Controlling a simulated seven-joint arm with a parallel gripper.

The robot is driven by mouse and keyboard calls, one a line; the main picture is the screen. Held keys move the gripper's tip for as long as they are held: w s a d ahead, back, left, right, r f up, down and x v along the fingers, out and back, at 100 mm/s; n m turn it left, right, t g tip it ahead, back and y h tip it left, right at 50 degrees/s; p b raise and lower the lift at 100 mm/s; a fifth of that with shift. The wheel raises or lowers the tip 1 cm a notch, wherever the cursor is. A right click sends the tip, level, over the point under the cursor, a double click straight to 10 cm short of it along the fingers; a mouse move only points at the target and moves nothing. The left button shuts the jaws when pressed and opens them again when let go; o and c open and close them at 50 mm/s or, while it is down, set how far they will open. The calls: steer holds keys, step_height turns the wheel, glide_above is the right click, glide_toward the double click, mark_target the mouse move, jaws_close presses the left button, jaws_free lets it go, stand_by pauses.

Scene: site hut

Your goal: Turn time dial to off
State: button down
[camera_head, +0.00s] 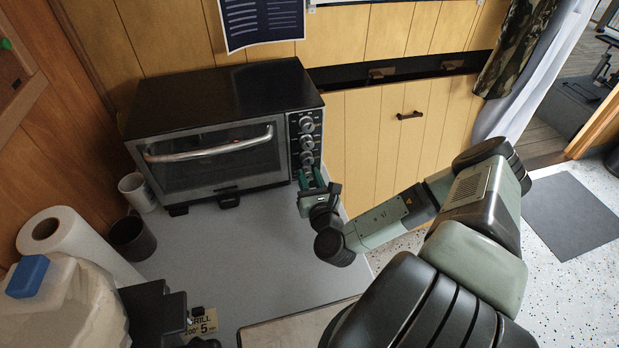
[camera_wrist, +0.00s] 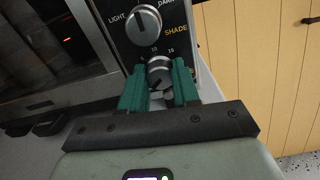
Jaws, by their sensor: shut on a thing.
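The toaster oven (camera_head: 215,135) stands on the grey counter with its glass door closed. Its control panel (camera_head: 303,140) on the right side carries a column of silver knobs. My gripper (camera_head: 311,180) is at the lowest part of that column. In the wrist view its two green fingers stand either side of the time dial (camera_wrist: 158,72), shut on it. Numbers including 10 and 15 show above the dial. The dial's lower part and the lower markings are hidden by the fingers. The shade knob (camera_wrist: 143,24) sits just above, with its mark near vertical.
A white mug (camera_head: 137,192), a dark cup (camera_head: 131,238) and a paper towel roll (camera_head: 70,240) stand left on the counter (camera_head: 240,250). A jug with a blue cap (camera_head: 27,276) is at the lower left. The counter's middle is clear.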

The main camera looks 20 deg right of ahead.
steer(key=m, duration=0.4)
steer(key=shift+m, duration=1.8)
steer(key=c, duration=0.8)
jaws_free()
steer(key=shift+s, duration=0.1)
steer(key=s, duration=1)
steer(key=shift+s, duration=0.35)
